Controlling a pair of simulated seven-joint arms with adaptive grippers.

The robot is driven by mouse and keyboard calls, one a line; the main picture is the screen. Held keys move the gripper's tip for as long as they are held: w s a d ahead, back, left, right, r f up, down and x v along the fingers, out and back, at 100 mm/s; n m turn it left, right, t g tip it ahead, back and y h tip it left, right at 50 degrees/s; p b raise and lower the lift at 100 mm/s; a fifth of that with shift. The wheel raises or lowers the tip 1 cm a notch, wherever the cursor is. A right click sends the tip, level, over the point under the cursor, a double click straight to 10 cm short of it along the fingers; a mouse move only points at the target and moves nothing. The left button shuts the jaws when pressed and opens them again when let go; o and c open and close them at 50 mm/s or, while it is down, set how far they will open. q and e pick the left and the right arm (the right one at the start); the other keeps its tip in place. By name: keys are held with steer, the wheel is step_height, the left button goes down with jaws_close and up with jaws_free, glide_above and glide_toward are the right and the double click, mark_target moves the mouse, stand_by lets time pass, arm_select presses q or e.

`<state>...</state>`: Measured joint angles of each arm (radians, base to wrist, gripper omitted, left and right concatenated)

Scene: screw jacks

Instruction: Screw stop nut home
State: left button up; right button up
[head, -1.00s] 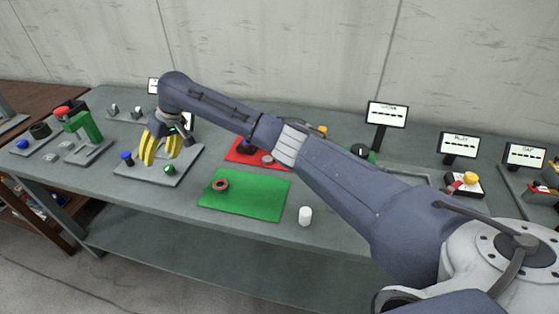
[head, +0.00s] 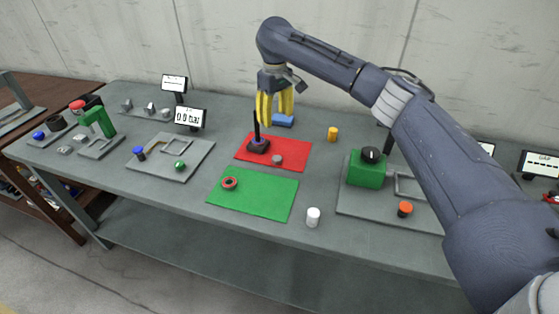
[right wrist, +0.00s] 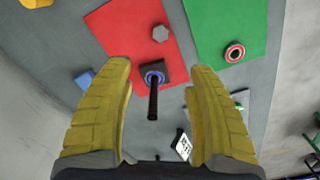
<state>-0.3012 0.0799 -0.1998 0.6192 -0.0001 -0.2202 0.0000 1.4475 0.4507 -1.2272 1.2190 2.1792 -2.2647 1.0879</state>
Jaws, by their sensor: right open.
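A screw jack with a dark square base (head: 258,147), a blue ring and an upright black rod (head: 257,126) stands on the red mat (head: 294,160). A grey hexagonal piece (head: 277,160) lies on the same mat, also seen in the right wrist view (right wrist: 160,34). A red ring (head: 229,183) lies on the green mat (head: 262,200). I cannot tell which of these is the stop nut. My right gripper (head: 274,118) is open and empty above the jack; in the right wrist view the rod (right wrist: 153,101) shows between its yellow fingers. My left gripper is out of view.
A blue block (head: 283,121) lies behind the red mat and a yellow cylinder (head: 332,134) stands to its right. A white cylinder (head: 313,217) stands near the front edge. A green box (head: 366,172) on a plate is at right. Small displays stand behind.

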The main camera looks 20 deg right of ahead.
glide_above(276, 157)
step_height(276, 157, down, 12)
steer(key=shift+s+f, duration=0.1)
stand_by(0.6)
steer(key=shift+f, duration=0.1)
steer(key=shift+f, duration=2.5)
steer(key=c, duration=1.2)
